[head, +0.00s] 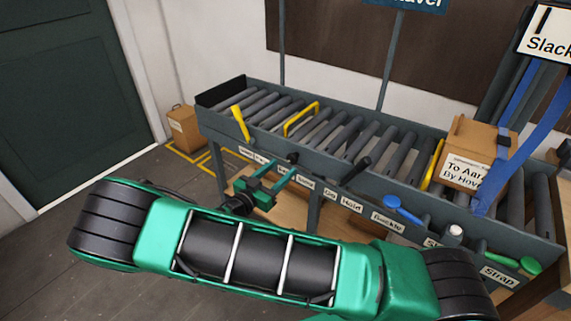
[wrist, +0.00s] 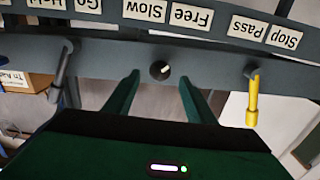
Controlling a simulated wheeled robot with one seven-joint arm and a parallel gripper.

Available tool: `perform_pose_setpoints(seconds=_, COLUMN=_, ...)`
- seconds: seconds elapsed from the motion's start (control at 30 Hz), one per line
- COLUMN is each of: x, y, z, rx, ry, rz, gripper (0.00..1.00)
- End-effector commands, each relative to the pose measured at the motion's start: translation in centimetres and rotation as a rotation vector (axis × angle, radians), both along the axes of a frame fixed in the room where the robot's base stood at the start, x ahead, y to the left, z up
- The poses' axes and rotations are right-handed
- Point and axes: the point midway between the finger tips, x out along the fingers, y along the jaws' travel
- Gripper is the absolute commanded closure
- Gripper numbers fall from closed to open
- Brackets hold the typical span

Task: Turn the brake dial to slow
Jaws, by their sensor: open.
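The brake dial is a small round black knob (wrist: 160,70) with a white mark on the front rail of the roller conveyor. It also shows as a dark knob in the head view (head: 292,158). In the wrist view, which is upside down, the labels Free (wrist: 191,15) and Slow (wrist: 145,11) are beside it. The white mark lies on the dial's right side in that picture, toward Free. My green gripper (wrist: 158,88) is open, its two fingers pointing at the rail, one on each side of the dial. I cannot tell whether they touch it.
A yellow lever (wrist: 252,100) labelled Stop and Pass and a dark lever (wrist: 60,75) labelled Go and Hold flank the dial. A cardboard box (head: 470,150) sits on the conveyor (head: 345,135) at right. Another box (head: 185,128) stands on the floor at left.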

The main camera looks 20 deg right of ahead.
Motion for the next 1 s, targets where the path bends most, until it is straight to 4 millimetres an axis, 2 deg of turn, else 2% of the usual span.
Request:
perform_pose_setpoints(seconds=0.1, x=1.2, y=-1.8, z=0.0, rx=-0.002, ry=0.000, rz=-0.003, gripper=0.50)
perform_pose_setpoints(seconds=0.3, x=2.5, y=-3.5, z=0.0, rx=-0.001, ry=0.000, rz=-0.002, gripper=0.50)
perform_pose_setpoints(seconds=0.7, x=3.0, y=-4.1, z=0.0, rx=-0.001, ry=0.001, rz=0.000, gripper=0.50)
perform_pose_setpoints(seconds=0.73, x=3.0, y=-4.1, z=0.0, rx=-0.001, ry=0.001, rz=0.000, gripper=0.52)
perform_pose_setpoints(seconds=0.9, x=3.0, y=-4.1, z=0.0, rx=-0.001, ry=0.001, rz=-0.001, gripper=0.90)
perform_pose_setpoints(seconds=0.93, x=3.0, y=-4.1, z=0.0, rx=-0.001, ry=0.001, rz=-0.001, gripper=0.90)
perform_pose_setpoints(seconds=0.97, x=3.0, y=-2.8, z=0.0, rx=0.003, ry=-0.001, rz=0.003, gripper=0.90)
perform_pose_setpoints(seconds=1.0, x=3.0, y=-3.5, z=0.0, rx=0.000, ry=0.000, rz=-0.001, gripper=0.90)
